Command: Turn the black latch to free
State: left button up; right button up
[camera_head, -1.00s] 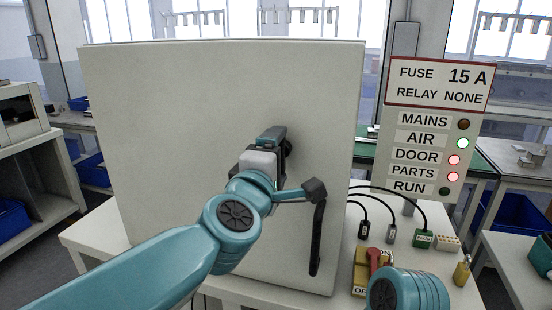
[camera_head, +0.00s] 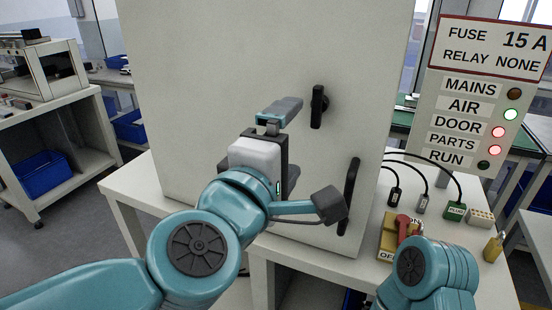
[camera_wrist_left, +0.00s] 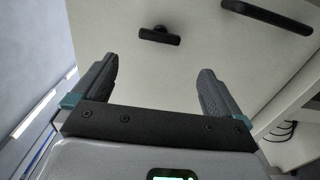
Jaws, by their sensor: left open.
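The black latch (camera_head: 319,106) is a short bar on the white cabinet door (camera_head: 225,95); in the head view it stands roughly upright. In the left wrist view the latch (camera_wrist_left: 160,36) lies across, beyond the fingertips and roughly centred between them. My left gripper (camera_head: 290,145) is open and empty, in front of the door, left of and below the latch in the head view. Its two fingers (camera_wrist_left: 158,68) are wide apart in the left wrist view, with clear space to the latch. My right gripper is out of view.
A long black handle (camera_head: 348,197) is fixed on the door below right of the latch. Right of the cabinet are a red-levered switch (camera_head: 401,230), cabled connectors (camera_head: 455,210), a padlock (camera_head: 493,247) and a sign panel (camera_head: 478,110). A shelf unit (camera_head: 45,125) stands left.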

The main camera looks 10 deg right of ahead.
pick_arm(q)
jog(key=v, duration=0.4)
